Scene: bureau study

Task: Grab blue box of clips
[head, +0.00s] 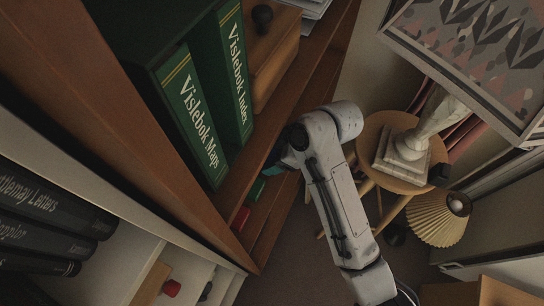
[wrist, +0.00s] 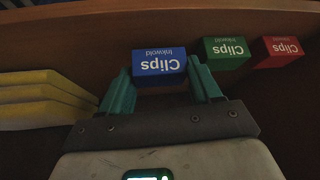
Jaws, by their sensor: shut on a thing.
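The blue box of clips (wrist: 160,62), with white "Clips" lettering that reads upside down, is in the upper middle of the wrist view. My gripper (wrist: 159,70) has its two teal fingers at the left and right sides of the box and is shut on it. In the head view my gripper (head: 276,167) reaches into a brown wooden shelf, and the blue box cannot be made out there.
A green clips box (wrist: 226,52) and a red one (wrist: 277,51) stand right of the blue box. Several yellow items (wrist: 40,98) are stacked at the left. Green binders (head: 190,115) stand on the shelf above.

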